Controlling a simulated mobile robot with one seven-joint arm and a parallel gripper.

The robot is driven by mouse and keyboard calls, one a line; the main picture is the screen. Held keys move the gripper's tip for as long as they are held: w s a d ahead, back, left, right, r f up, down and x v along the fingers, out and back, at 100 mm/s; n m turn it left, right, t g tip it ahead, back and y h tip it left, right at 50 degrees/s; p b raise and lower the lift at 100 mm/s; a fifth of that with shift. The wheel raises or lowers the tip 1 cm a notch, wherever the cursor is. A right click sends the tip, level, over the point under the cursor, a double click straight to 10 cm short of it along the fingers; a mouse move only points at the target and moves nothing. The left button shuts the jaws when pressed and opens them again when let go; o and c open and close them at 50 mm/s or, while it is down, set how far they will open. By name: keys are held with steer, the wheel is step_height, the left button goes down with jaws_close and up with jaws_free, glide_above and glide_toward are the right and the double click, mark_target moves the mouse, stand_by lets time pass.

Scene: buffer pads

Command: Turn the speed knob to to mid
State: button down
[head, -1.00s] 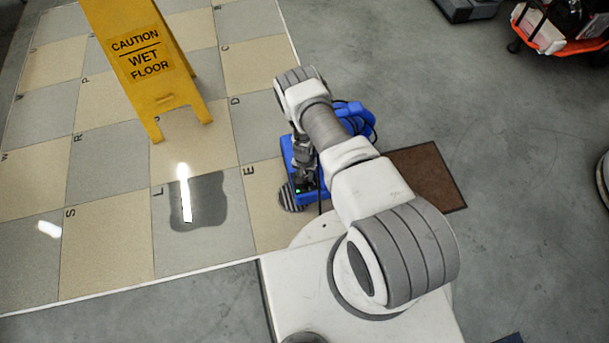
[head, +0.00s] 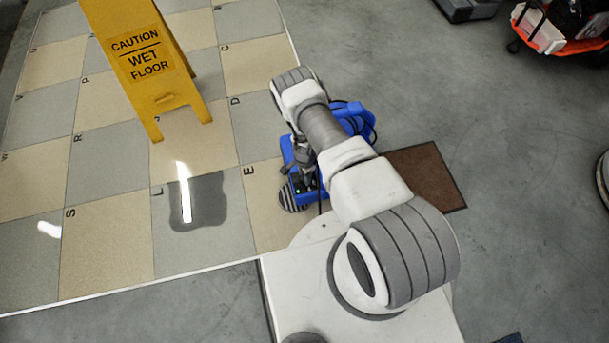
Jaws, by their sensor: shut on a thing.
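My gripper (head: 308,182) points down at this panel and is shut at the place of the speed knob. The knob itself is hidden by the fingers and too small to make out, so its setting cannot be read.
A yellow wet-floor sign (head: 150,62) stands at the upper left. A dark wet patch (head: 210,203) lies left of the machine. A brown mat (head: 426,175) lies to its right. An orange-edged cart (head: 560,35) is at the upper right. The grey floor between is clear.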

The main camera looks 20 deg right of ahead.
steer(key=shift+m, duration=0.4)
steer(key=shift+c, duration=2.3)
jaws_free()
step_height(320, 180, up, 18)
steer(key=p, duration=0.7)
steer(key=shift+f, duration=0.25)
